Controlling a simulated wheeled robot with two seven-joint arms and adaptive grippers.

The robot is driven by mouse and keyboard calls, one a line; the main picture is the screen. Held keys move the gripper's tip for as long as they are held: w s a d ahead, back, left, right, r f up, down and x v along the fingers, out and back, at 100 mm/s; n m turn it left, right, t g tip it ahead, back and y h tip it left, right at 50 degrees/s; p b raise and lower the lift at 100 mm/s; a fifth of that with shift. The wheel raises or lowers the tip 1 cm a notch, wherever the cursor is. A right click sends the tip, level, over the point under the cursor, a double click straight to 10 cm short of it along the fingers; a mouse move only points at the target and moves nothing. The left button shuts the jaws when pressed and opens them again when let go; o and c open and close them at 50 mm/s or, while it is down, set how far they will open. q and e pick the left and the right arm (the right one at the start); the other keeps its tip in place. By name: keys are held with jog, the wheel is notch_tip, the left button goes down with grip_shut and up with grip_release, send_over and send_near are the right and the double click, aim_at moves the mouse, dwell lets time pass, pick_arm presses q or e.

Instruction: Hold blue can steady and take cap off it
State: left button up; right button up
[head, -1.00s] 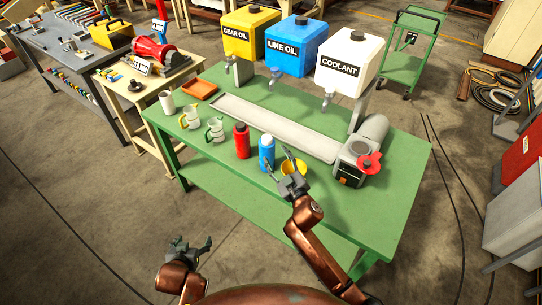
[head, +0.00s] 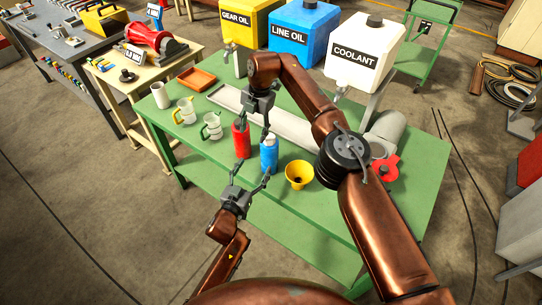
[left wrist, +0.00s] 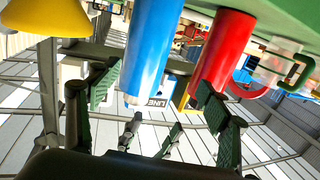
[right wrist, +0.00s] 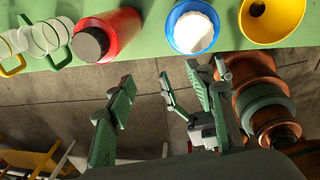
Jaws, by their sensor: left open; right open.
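The blue can (head: 268,156) stands upright near the table's front edge. Its pale cap (right wrist: 194,31) shows from above in the right wrist view. My left gripper (head: 254,170) is open low at the front, its fingers apart and pointing at the blue can, which shows between them in the left wrist view (left wrist: 152,45). I cannot tell if they touch it. My right gripper (head: 258,122) is open and empty, pointing down above the cans. In the right wrist view the blue can lies beyond its fingers, near the right one.
A red can (head: 241,141) stands close left of the blue can, and a yellow funnel (head: 299,174) to its right. Measuring jugs (head: 211,127) stand farther left on the green table (head: 200,162). Oil tanks (head: 308,28) rise behind. My right arm covers the table's right part.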

aim_at(269, 151)
pick_arm(q)
jog(key=shift+w+d+r+m+h+b, duration=0.15)
jog(key=shift+w+d+h, duration=0.15)
jog(key=shift+d, duration=0.35)
jog(key=shift+w+d+m+h+b, duration=0.2)
jog(key=shift+w+d, duration=0.2)
jog(key=shift+d, duration=0.2)
pick_arm(e)
jog(key=shift+m+h, duration=0.7)
jog(key=shift+h, duration=0.2)
jog(key=d+r, duration=0.2)
jog(key=d, duration=0.1)
jog(key=w+d+r, duration=0.1)
jog(key=d+r, duration=0.1)
jog(key=shift+d+r, duration=0.1)
jog(key=shift+d, duration=0.1)
pick_arm(q)
jog(key=x, duration=0.7)
jog(key=shift+w+d, duration=0.2)
pick_arm(e)
jog(key=shift+d+r, duration=0.1)
jog(key=shift+d, duration=0.05)
pick_arm(q)
jog(key=shift+c, duration=0.6)
jog(key=c, duration=1.6)
jog(key=o, duration=1.7)
